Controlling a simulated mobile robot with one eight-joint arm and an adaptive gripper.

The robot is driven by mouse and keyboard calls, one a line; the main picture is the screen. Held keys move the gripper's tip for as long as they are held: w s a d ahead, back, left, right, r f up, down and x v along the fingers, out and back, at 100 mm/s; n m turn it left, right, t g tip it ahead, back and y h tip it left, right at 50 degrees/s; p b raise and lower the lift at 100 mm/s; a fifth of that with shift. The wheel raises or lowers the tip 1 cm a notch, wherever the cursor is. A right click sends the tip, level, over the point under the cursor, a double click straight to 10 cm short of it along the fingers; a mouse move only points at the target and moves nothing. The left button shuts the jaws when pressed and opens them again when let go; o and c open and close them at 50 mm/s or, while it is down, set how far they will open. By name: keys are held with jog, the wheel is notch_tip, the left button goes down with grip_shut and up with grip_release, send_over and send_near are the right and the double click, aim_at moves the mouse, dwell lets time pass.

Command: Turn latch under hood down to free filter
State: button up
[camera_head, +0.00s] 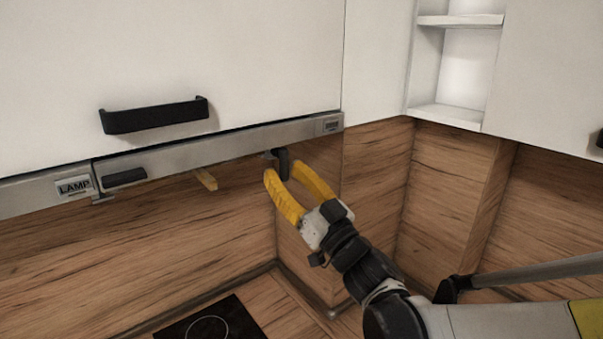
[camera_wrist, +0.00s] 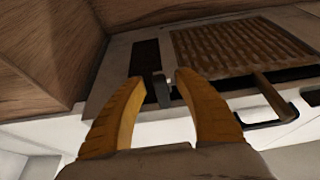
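The hood (camera_head: 230,141) is a thin steel strip below the white cabinet. A small dark latch (camera_head: 283,160) hangs under its right end. In the wrist view the latch (camera_wrist: 158,88) is a short dark piece at the lower end of a black plate (camera_wrist: 145,58). The ribbed brown filter (camera_wrist: 240,45) lies beside it on the hood's underside. My gripper (camera_head: 285,172) has yellow fingers, is open and points up at the latch. In the wrist view its fingertips (camera_wrist: 160,82) stand on either side of the latch. I cannot tell whether they touch it.
A yellowish bar (camera_head: 205,178) sticks down under the hood, left of my gripper. A black handle (camera_head: 154,115) is on the cabinet door above. A wood splashback (camera_head: 200,225) stands behind, with a black hob (camera_head: 208,325) below.

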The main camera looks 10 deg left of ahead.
jog(key=v, duration=1.1)
jog(key=shift+s+d+f, duration=0.2)
jog(key=shift+s+d, duration=0.05)
